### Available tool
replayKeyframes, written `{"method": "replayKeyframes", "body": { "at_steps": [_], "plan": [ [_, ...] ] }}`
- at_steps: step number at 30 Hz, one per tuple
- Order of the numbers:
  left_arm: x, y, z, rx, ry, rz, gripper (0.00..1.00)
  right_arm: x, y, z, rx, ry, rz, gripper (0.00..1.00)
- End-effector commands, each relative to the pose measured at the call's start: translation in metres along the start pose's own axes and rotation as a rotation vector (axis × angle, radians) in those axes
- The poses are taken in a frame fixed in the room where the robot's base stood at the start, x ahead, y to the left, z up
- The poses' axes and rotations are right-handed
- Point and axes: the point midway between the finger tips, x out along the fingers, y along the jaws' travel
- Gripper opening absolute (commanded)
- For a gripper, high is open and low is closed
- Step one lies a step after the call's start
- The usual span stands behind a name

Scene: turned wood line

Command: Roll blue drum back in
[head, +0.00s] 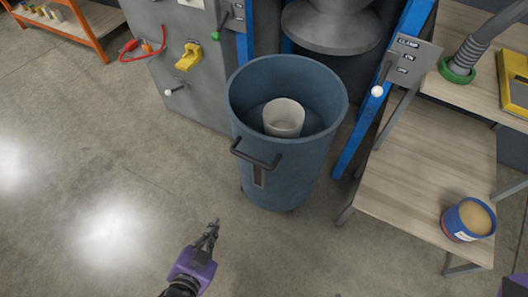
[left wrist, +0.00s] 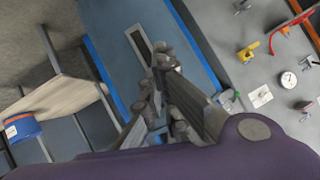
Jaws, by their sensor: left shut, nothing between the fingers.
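The blue drum (head: 285,180) stands upright and open-topped on the floor, in front of the blue-posted frame. A dark bar handle (head: 257,153) is on its near side, with a narrow slot below it. A pale cup-shaped thing (head: 284,117) is inside the drum. My left gripper (head: 213,226) is shut and empty, in front of and left of the drum, apart from the handle in the head view. In the left wrist view the shut fingers (left wrist: 155,75) point towards the drum's blue wall (left wrist: 120,60). Only a purple scrap of my right arm shows; its gripper is out of view.
A grey cone (head: 335,30) hangs behind the drum between blue posts (head: 358,135). A clamp lever (head: 377,91) is on the right post. A wooden bench (head: 425,180) with a blue tin (head: 468,219) stands right. A grey cabinet (head: 190,100) stands left.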

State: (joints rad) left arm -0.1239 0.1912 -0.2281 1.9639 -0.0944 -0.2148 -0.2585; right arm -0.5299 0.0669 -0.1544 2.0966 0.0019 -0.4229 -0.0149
Motion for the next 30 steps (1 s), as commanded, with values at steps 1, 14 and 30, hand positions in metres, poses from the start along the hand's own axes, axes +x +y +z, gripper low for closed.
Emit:
{"method": "replayKeyframes", "body": {
  "at_steps": [1, 14, 30],
  "plan": [
    [0.025, -0.01, -0.049, 0.216, 0.141, -0.017, 0.0, -0.005, -0.001, -0.007, -0.002, 0.008, -0.001, 0.0],
    [0.029, 0.007, -0.145, 1.206, 0.576, -0.298, 0.0, -0.003, -0.004, -0.007, -0.015, 0.009, -0.007, 0.0],
    [0.1, 0.013, -0.196, 1.226, 0.577, -0.31, 0.0, -0.005, -0.004, -0.015, -0.017, 0.023, -0.008, 0.0]
  ]
}}
